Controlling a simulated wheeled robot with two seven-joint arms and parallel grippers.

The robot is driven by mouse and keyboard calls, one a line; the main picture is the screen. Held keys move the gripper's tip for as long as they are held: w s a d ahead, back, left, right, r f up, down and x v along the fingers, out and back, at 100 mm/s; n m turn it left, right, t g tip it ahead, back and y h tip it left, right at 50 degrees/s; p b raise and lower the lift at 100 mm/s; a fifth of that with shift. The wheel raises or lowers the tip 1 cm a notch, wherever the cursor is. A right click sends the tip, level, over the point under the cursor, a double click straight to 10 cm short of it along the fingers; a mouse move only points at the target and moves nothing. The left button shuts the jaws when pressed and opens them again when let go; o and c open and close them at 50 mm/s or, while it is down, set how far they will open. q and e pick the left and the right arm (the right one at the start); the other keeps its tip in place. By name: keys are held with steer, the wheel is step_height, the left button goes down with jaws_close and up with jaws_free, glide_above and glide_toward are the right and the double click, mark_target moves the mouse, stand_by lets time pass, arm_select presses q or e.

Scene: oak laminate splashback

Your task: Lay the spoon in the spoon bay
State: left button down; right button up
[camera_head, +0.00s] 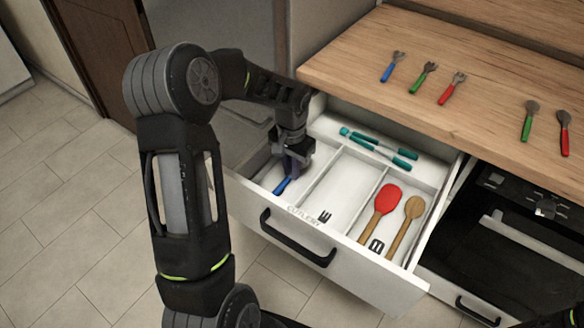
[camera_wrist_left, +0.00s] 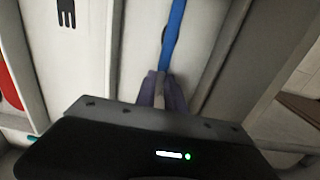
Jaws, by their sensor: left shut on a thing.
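My left gripper (camera_head: 293,166) is inside the left bay of the open cutlery drawer (camera_head: 340,262), shut on a blue-handled utensil, taken as the spoon (camera_head: 283,186). In the left wrist view the fingers (camera_wrist_left: 162,92) close on it and its blue handle (camera_wrist_left: 173,30) runs away from them, low over the pale bay floor. The spoon's bowl is hidden by the gripper. I cannot tell whether the spoon touches the floor. A dark mark partly hidden by the handle is on that floor. My right gripper is not in view.
The middle bay (camera_head: 333,190) is empty, with a fork mark. The right bay holds a red spatula (camera_head: 386,198) and a wooden spoon (camera_head: 414,207). Teal-handled utensils (camera_head: 378,149) lie at the back. Several forks and spoons lie on the wooden counter (camera_head: 490,75). Bay dividers flank my gripper.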

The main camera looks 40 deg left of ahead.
arm_select(q)
steer(key=shift+f, duration=0.1)
steer(key=c, duration=1.4)
jaws_free()
steer(key=shift+c, duration=0.2)
step_height(320, 180, up, 12)
steer(key=shift+r, duration=0.2)
steer(key=shift+s, duration=0.1)
